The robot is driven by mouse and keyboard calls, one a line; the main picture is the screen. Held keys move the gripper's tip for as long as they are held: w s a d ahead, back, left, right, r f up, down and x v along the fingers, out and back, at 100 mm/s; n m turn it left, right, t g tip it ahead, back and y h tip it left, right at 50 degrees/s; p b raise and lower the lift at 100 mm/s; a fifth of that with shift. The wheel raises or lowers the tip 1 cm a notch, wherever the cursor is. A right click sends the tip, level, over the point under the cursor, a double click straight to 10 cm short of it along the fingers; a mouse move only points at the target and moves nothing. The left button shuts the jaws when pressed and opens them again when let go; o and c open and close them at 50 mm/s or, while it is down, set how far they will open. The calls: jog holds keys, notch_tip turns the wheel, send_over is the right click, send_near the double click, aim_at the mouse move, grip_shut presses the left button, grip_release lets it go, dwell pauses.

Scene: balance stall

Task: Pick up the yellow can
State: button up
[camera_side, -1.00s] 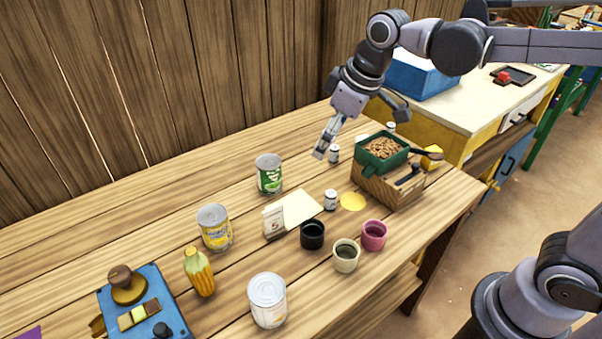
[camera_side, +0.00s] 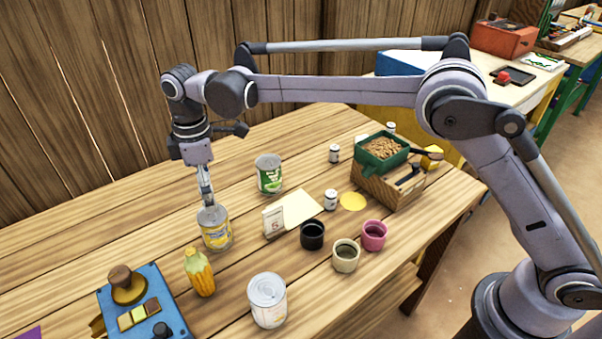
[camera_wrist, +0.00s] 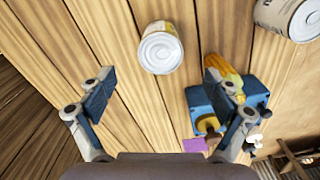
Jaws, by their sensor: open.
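The yellow can (camera_side: 216,236) stands upright on the wooden table, with a silver lid and a yellow-and-white label. My gripper (camera_side: 206,200) points down at the can's top, and its fingertips overlap the lid's far edge in the side view. Whether they touch cannot be told there. In the wrist view my gripper (camera_wrist: 159,88) is open and empty, its two fingers wide apart. The yellow can (camera_wrist: 161,52) shows its lid beyond the fingertips, at the upper middle, and nothing is between the fingers.
A yellow ribbed object (camera_side: 199,272) stands close by the can. A green can (camera_side: 269,174) is behind right, a white can (camera_side: 267,300) in front right. A blue board (camera_side: 146,309) lies front left. Cups and a wooden box (camera_side: 388,187) are further right. The table behind left is clear.

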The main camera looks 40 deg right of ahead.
aim_at(214, 224)
jog(key=shift+a+f, duration=0.15)
jog(key=shift+f, duration=2.65)
jog(key=shift+a+f, duration=0.1)
jog(key=shift+f, duration=2.65)
jog(key=c, duration=1.5)
